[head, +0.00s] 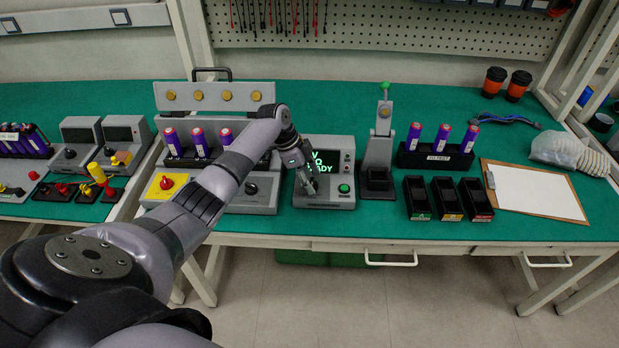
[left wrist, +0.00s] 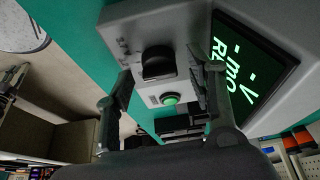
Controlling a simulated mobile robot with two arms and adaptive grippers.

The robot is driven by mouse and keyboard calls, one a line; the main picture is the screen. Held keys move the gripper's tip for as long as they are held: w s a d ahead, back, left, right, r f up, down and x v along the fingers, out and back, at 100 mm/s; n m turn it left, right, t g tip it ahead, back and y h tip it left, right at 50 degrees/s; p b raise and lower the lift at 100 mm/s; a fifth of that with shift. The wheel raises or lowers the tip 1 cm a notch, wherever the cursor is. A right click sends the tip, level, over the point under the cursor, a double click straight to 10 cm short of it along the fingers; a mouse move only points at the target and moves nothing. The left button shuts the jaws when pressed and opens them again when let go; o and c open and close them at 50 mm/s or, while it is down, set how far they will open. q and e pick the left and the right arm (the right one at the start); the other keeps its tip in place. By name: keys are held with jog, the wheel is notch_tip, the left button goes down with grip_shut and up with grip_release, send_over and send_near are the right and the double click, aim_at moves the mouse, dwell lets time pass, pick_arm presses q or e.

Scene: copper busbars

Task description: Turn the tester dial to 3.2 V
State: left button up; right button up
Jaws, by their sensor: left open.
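The tester (head: 325,201) is a grey box on the green bench, with a dark screen (head: 334,163) in green text and a green button (head: 344,188). The screen reads dashes with V and mO, partly covered by my arm in the head view. The black dial (left wrist: 158,62) shows in the left wrist view, beside the green button (left wrist: 170,99); my gripper hides it in the head view. My left gripper (head: 309,186) is open over the tester front, with its fingers on either side of the dial, apart from it as far as I can see. My right gripper is not in view.
Left of the tester stands a grey station with purple cells (head: 199,142) and a red knob on yellow (head: 167,183). To its right are a lever press (head: 379,150), a cell holder (head: 436,157), small black bins (head: 447,197) and a clipboard (head: 538,190).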

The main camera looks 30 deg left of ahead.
pick_arm(q)
jog(key=v, duration=1.2)
jog(key=shift+s+f, duration=0.1)
